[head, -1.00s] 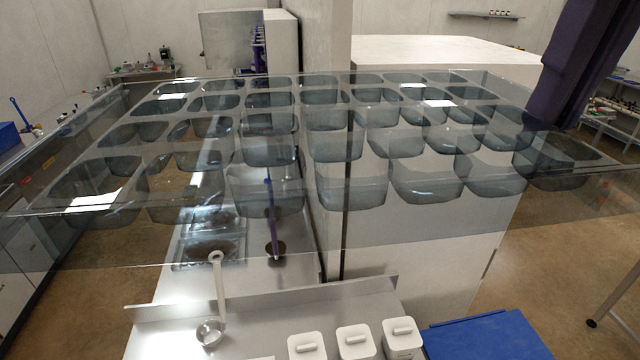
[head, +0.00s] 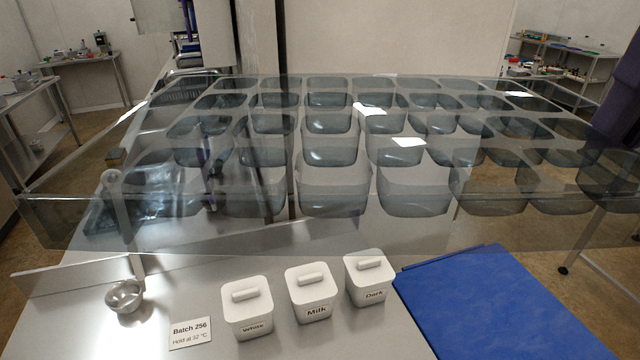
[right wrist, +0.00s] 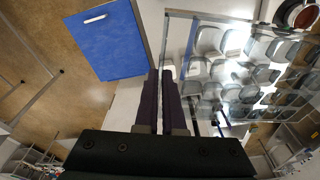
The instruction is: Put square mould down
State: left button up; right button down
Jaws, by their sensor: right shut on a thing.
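The square mould (head: 335,232) is a clear, see-through tray with rows of rounded square cavities. It spans most of the head view, above the worktop and between my camera and the things behind it. My right gripper (right wrist: 161,78) has its two dark purple fingers close together, shut on the mould by its edge. In the right wrist view the mould (right wrist: 235,68) extends to the right of the fingers. The contact itself is hard to make out. A purple part of my right arm shows at the right edge of the head view. My left gripper is in neither view.
Below the mould, three white lidded tubs, White (head: 247,308), Milk (head: 309,293) and Dark (head: 369,280), stand on the steel worktop. A metal ladle (head: 125,297) and a Batch 256 card (head: 190,333) are left of them. A flat blue mat (head: 500,305) lies to the right.

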jog(key=w+a+f+n+b, duration=0.25)
jog(key=f+b, duration=0.45)
jog(key=f, duration=0.6)
jog(key=w+a+f+n+b, duration=0.1)
jog(key=a+f+b, duration=0.3)
jog(key=f+b, duration=0.55)
jog(key=shift+y, duration=0.3)
jog(key=f, duration=0.8)
jog(key=s+f, duration=0.1)
jog(key=f, duration=0.8)
jog(key=s+f, duration=0.1)
jog(key=f, duration=0.7)
jog(key=shift+s+f, duration=0.1)
jog(key=shift+f, duration=0.15)
jog(key=shift+f+b, duration=0.8)
jog(key=shift+f, duration=1.05)
